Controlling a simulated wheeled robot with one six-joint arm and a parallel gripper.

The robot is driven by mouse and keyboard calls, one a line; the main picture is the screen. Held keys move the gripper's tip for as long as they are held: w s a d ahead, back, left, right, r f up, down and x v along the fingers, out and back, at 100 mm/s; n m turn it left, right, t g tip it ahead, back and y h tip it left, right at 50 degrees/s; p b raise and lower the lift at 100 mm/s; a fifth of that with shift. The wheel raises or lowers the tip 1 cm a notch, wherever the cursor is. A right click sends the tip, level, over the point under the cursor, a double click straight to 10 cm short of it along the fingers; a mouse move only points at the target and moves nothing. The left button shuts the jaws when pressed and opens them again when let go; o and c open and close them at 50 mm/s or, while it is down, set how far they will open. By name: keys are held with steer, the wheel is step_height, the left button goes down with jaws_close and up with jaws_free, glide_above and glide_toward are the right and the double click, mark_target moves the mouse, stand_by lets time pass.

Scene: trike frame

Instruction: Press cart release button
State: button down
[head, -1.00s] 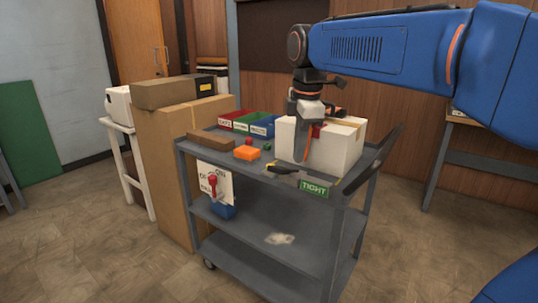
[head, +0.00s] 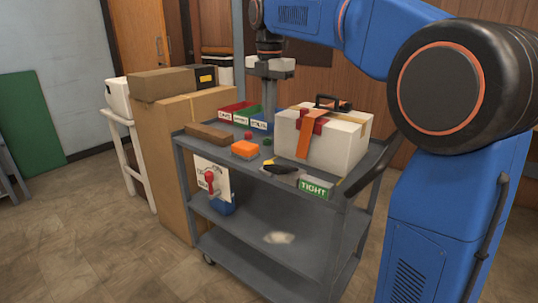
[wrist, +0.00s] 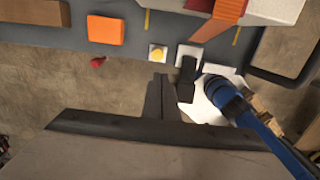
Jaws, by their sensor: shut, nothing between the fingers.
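A round yellow button (wrist: 157,52) on a small pale base sits at the front edge of the cart top in the wrist view. It lies between the orange block (wrist: 105,30) and a black lever (wrist: 188,70). I cannot clearly make the button out in the head view. The grey cart (head: 275,200) stands mid-picture. My gripper (head: 270,118) is shut and empty, pointing down, and shows in front of the blue bin in the head view. In the wrist view my dark fingers (wrist: 160,85) show just below the button, apart from it in the picture.
A white box (head: 335,145) with an orange strap stands on the cart's right. Red, green and blue bins (head: 235,112) line the back. A red-handled switch (head: 209,179) hangs at the front left. A green TIGHT label (head: 316,188) is at the front right. Cardboard boxes (head: 170,150) stand left.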

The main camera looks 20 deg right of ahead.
steer(key=shift+f, duration=0.1)
step_height(320, 180, down, 14)
steer(key=shift+w+r, duration=0.1)
steer(key=shift+w, duration=0.05)
stand_by(0.5)
